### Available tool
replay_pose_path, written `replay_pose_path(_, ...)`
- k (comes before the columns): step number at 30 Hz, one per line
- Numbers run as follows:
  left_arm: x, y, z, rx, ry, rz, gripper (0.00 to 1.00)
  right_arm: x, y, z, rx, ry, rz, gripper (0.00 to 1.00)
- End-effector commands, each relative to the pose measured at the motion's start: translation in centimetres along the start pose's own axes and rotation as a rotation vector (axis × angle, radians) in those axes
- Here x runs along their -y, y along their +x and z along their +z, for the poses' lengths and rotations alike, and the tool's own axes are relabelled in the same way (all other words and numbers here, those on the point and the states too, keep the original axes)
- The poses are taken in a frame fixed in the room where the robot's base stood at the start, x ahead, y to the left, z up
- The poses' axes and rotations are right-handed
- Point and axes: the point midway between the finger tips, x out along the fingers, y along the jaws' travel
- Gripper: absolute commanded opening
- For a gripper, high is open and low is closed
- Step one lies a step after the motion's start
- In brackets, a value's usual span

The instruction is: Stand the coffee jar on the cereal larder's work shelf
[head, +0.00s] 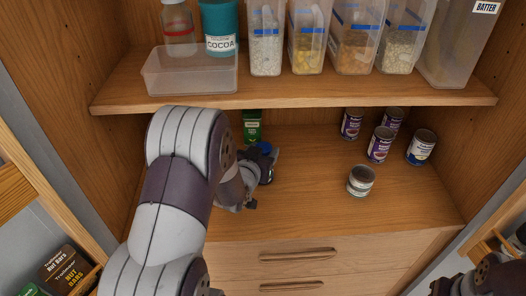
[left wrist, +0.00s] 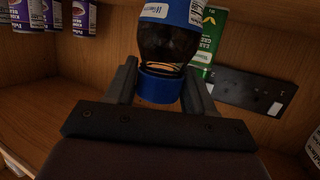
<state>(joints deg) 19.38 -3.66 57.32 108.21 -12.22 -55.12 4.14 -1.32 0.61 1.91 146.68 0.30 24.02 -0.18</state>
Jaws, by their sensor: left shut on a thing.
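The coffee jar (left wrist: 168,45) shows in the left wrist view, which looks upside down: dark contents, blue-and-white label, blue lid. My left gripper (left wrist: 160,82) is shut on it near the lid. In the head view only its blue lid (head: 264,146) shows beside my left gripper (head: 261,165), at the back left of the wooden work shelf (head: 310,200). My gripper and forearm hide the rest; I cannot tell whether its base touches the shelf. My right gripper (head: 446,287) is partly in view at the lower right, its jaws unclear.
A green box (head: 252,125) stands right behind the jar. Several cans stand on the right of the work shelf, the nearest a short can (head: 360,181). The upper shelf (head: 290,94), holding cereal tubs and a clear bin (head: 190,76), overhangs the back. The shelf's middle is clear.

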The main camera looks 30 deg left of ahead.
Motion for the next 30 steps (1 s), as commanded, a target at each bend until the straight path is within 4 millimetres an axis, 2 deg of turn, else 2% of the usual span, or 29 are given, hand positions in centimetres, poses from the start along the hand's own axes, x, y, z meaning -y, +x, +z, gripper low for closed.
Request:
replay_pose_path(4,0.0,0.1,0.3,-0.001,0.000,0.000,0.10,0.0,0.4,0.1,0.000,0.000,0.000,0.00)
replay_pose_path(5,0.0,0.1,0.3,0.000,0.000,0.000,0.57,0.0,0.4,0.1,0.000,0.000,0.000,0.00)
replay_pose_path(7,0.0,0.1,0.2,0.000,0.000,0.000,0.79,0.0,0.3,0.0,0.000,0.000,0.000,0.00)
replay_pose_path(16,0.0,0.0,0.0,0.000,0.001,0.000,0.79,0.0,0.0,0.0,0.000,0.000,0.000,0.00)
replay_pose_path(19,0.0,-0.8,-0.1,-0.001,0.001,-0.001,0.79,0.0,0.1,0.0,0.000,0.000,0.000,0.00)
replay_pose_path(23,0.1,-3.6,-0.1,-0.004,0.000,-0.003,0.79,0.0,0.5,0.1,0.000,0.000,0.000,0.00)
replay_pose_path(27,0.0,-7.4,-0.1,-0.003,0.002,-0.003,0.79,0.0,0.7,0.1,0.000,0.000,0.000,0.00)
replay_pose_path(30,0.0,-9.6,-0.2,0.002,0.000,-0.002,0.79,0.0,0.1,0.0,0.000,0.000,0.000,0.00)
